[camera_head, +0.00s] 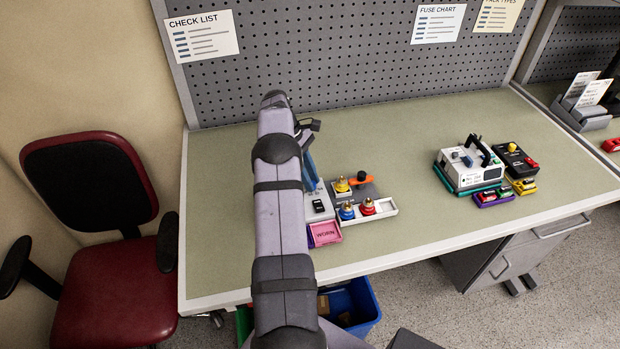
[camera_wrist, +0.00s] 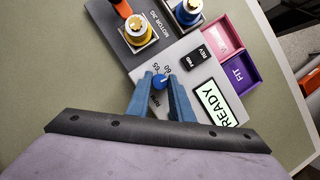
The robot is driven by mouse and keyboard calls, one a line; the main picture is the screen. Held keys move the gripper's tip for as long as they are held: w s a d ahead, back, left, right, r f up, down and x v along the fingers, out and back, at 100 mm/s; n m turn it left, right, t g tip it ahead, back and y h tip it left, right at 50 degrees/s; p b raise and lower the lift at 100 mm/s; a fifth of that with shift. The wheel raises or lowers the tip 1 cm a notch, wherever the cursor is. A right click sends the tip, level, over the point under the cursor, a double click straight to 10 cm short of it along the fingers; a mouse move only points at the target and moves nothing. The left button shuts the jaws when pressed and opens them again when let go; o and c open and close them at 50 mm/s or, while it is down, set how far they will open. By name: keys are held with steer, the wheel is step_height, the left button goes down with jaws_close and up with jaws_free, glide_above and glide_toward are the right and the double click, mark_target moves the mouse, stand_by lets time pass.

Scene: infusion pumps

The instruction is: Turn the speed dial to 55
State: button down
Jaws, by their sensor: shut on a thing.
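The speed dial (camera_wrist: 159,82) is a small blue knob on a light grey panel (camera_wrist: 140,72) in the wrist view. The printed numbers 60 and 65 show just beyond it; the other marks are hidden by my fingers or too small to read. My gripper (camera_wrist: 160,84) has its two blue fingers shut on the dial, one on each side. I cannot tell exactly where the dial points. In the head view my gripper (camera_head: 309,165) is mostly behind my arm, over the panel (camera_head: 318,207), and the dial is hidden there.
Beside the dial are a READY display (camera_wrist: 217,103) and a black FWD/REV switch (camera_wrist: 199,55). A yellow-topped part (camera_wrist: 139,30) and a blue-topped part (camera_wrist: 187,12) stand close by. Pink (camera_wrist: 222,35) and purple (camera_wrist: 238,72) trays lie right. The table (camera_head: 410,140) is clear toward the middle.

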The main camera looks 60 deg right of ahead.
steer(key=shift+d+m+y, duration=0.15)
steer(key=shift+m+y, duration=0.35)
steer(key=shift+m, duration=0.8)
steer(key=c, duration=1.6)
jaws_free()
steer(key=shift+o, duration=0.2)
steer(key=shift+r, duration=0.1)
steer(key=shift+r, duration=0.75)
step_height(320, 180, up, 8)
steer(key=p, duration=0.6)
steer(key=shift+r, duration=0.25)
